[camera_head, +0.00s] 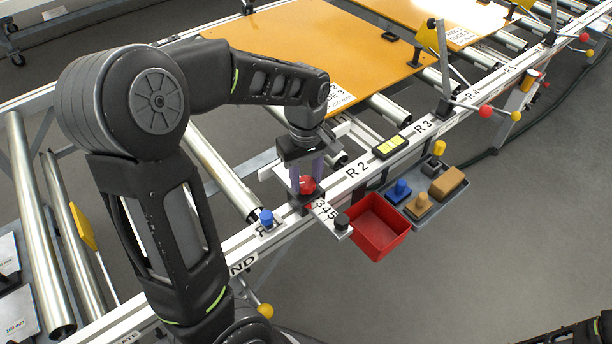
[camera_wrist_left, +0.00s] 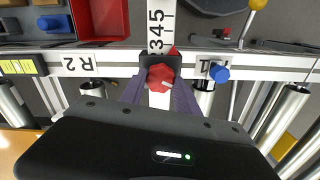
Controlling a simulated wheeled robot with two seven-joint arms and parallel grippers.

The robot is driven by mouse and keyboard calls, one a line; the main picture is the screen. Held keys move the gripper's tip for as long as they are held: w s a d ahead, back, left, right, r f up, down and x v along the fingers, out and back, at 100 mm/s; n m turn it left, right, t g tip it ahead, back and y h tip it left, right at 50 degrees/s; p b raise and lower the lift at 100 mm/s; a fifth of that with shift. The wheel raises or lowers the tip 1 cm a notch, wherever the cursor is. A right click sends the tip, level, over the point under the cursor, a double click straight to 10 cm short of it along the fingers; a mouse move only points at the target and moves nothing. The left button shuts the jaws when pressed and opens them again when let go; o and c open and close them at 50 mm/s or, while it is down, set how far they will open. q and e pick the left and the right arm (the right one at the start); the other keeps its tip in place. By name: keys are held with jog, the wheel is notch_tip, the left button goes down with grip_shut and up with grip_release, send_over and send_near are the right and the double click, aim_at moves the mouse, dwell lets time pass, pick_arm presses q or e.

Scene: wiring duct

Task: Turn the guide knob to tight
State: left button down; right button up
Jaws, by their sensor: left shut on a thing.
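The red guide knob (camera_head: 306,184) sits on a dark block on the conveyor's front rail, beside a numbered scale plate (camera_head: 328,213). My left gripper (camera_head: 307,179) points down over the knob, with its purple fingers on either side, shut on it. In the left wrist view the knob (camera_wrist_left: 161,77) lies between the two fingertips (camera_wrist_left: 160,90) and shows a small pale mark on its lower side. The scale plate (camera_wrist_left: 155,32) reads 3, 4, 5 there. I cannot read whether the knob stands at tight. My right gripper is not in view.
A blue knob (camera_head: 266,218) stands on the rail to the left. A red bin (camera_head: 378,228) and a grey tray (camera_head: 428,204) with small parts hang right of the scale. A yellow-faced device (camera_head: 391,147) sits on the rail. Orange panels (camera_head: 300,50) lie on the rollers behind.

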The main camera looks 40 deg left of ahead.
pick_arm(q)
jog(key=shift+m, duration=0.4)
jog(key=m, duration=0.7)
jog(key=shift+p, duration=0.4)
jog(key=m, duration=0.7)
jog(key=shift+p, duration=0.35)
jog(key=m, duration=0.3)
jog(key=shift+r+m, duration=0.1)
jog(key=shift+m, duration=0.3)
jog(key=m+p, duration=0.1)
jog(key=m, duration=0.2)
jog(key=shift+m, duration=0.3)
jog(key=m+p, duration=0.1)
jog(key=m, duration=0.2)
jog(key=shift+d+m, duration=0.1)
jog(key=shift+m, duration=0.2)
jog(key=shift+m+p, duration=0.35)
jog(key=shift+m, duration=1.35)
